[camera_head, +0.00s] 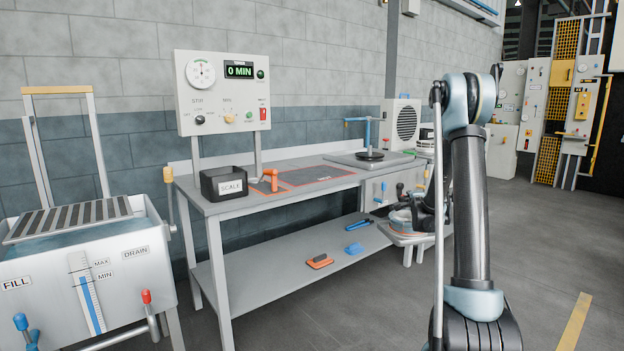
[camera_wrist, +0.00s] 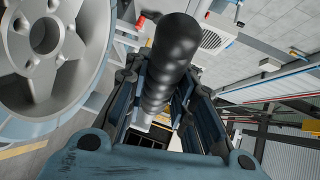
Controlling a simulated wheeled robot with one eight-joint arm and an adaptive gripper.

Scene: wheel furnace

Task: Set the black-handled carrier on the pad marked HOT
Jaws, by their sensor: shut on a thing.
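My gripper (camera_wrist: 160,105) is shut on a black ribbed handle, the black handle of the carrier (camera_wrist: 172,55), which fills the middle of the wrist view. A grey spoked wheel (camera_wrist: 55,45) shows large at the left of that view; I cannot tell how it joins the handle. In the head view the gripper end is low at the right of the workbench, partly hidden by my arm. A dark pad with red marking (camera_head: 318,175) lies flat on the bench top and looks bare. Its lettering is too small to read.
The workbench (camera_head: 225,207) also bears a black box marked SCALE (camera_head: 223,183) and an orange-handled tool (camera_head: 270,180). A control panel (camera_head: 222,93) reading 0 MIN rises behind. A water tank (camera_head: 130,265) stands left. Open floor lies right of my arm.

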